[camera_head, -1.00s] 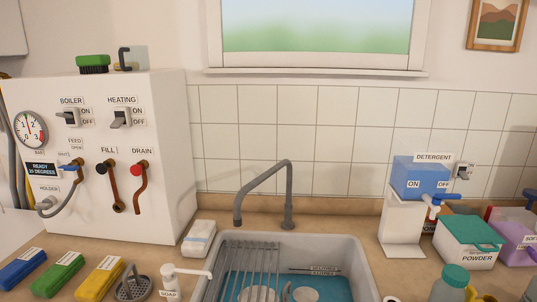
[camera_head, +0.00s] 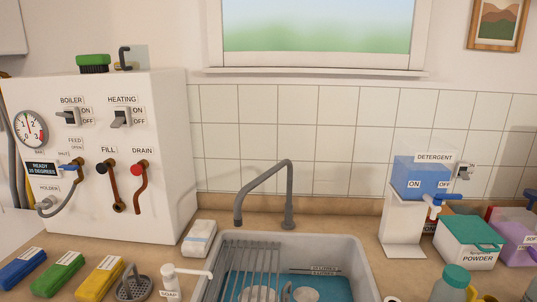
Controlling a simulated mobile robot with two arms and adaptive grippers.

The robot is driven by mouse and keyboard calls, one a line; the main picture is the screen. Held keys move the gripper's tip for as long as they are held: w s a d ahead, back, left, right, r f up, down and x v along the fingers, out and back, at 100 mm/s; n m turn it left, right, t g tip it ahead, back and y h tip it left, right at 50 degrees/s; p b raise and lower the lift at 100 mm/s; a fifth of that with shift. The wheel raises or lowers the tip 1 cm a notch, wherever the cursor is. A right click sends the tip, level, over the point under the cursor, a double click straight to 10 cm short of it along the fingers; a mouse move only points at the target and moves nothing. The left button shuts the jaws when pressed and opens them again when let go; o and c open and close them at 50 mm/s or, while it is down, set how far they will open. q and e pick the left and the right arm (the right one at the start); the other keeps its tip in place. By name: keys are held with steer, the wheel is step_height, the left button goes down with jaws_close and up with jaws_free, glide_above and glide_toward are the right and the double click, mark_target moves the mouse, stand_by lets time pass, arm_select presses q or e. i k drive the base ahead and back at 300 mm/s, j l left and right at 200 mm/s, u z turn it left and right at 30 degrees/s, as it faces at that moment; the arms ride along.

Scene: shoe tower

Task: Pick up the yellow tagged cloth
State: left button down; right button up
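The yellow cloth (camera_head: 100,279) lies folded on the counter at the lower left, with a white tag on its top. A green cloth (camera_head: 57,272) and a blue cloth (camera_head: 21,268) lie in a row to its left, each with a white tag. A grey round strainer-like part (camera_head: 133,287) is close to its right. Neither of my grippers is in the head view, so their state is hidden.
The sink (camera_head: 350,250) with a drying rack and water is at the centre, under a grey tap (camera_head: 288,200). A soap dispenser (camera_head: 170,281) stands left of it. The white boiler box (camera_head: 85,190) rises behind the cloths. Powder box (camera_head: 468,243) and bottles crowd the right.

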mark_target(96, 286)
steer(key=i+z, duration=0.15)
steer(key=i, duration=0.45)
steer(key=u, duration=1.65)
steer(key=k+l, duration=0.05)
